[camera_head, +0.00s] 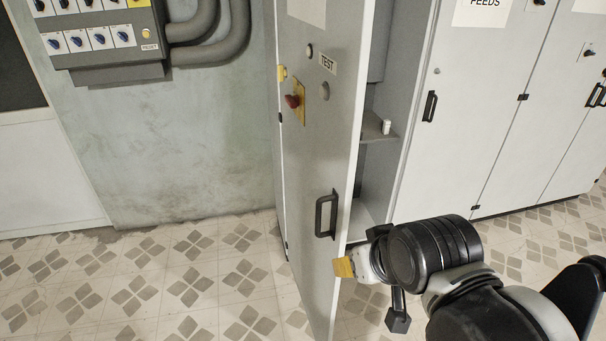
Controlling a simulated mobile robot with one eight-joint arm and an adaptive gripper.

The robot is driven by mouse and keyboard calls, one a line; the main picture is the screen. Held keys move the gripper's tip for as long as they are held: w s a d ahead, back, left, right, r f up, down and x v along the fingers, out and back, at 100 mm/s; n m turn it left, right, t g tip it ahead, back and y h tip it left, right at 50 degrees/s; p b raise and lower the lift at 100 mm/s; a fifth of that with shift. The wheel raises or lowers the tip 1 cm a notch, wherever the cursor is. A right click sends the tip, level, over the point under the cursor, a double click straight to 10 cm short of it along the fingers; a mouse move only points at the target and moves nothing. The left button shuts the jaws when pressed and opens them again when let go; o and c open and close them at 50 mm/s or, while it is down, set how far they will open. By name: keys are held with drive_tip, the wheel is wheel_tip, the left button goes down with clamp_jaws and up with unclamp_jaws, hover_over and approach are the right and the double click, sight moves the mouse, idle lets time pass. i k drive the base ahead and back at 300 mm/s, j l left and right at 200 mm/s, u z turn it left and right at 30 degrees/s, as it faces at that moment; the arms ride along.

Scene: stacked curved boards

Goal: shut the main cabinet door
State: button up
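The main cabinet door (316,149) is grey and stands open in the middle of the head view, swung out toward me. It carries a black handle (325,214), a red knob on a yellow plate (293,101) and a TEST label. The cabinet interior (376,170) shows to the right of the door, with a shelf (374,128) holding a small white object. My gripper (346,268) is at the door's free edge, low and below the handle, with a yellow tip visible. Whether it touches the door, and its finger opening, cannot be made out.
More grey cabinets (488,130) with black handles stand to the right, doors closed. A switch panel (100,38) with thick conduits hangs on the wall (180,150) at left. The patterned tile floor (180,285) left of the door is clear.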

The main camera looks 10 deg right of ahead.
sight(328, 43)
drive_tip(key=k, duration=2)
drive_tip(key=i+j+z, duration=0.45)
drive_tip(key=j, duration=0.2)
drive_tip(key=i+j+z, duration=0.45)
drive_tip(key=j, duration=0.35)
drive_tip(key=i+j+z, duration=0.25)
drive_tip(key=j+z, duration=0.2)
drive_tip(key=j, duration=0.45)
drive_tip(key=i+j+z, duration=0.1)
drive_tip(key=j+z, duration=0.3)
drive_tip(key=j, duration=0.55)
drive_tip(key=j+z, duration=0.45)
drive_tip(key=j, duration=0.5)
drive_tip(key=k+j+z, duration=0.25)
drive_tip(key=j+z, duration=0.2)
drive_tip(key=j, duration=0.5)
drive_tip(key=i+j+z, duration=0.2)
drive_tip(key=j, duration=0.2)
drive_tip(key=j+z, duration=0.15)
drive_tip(key=j, duration=0.2)
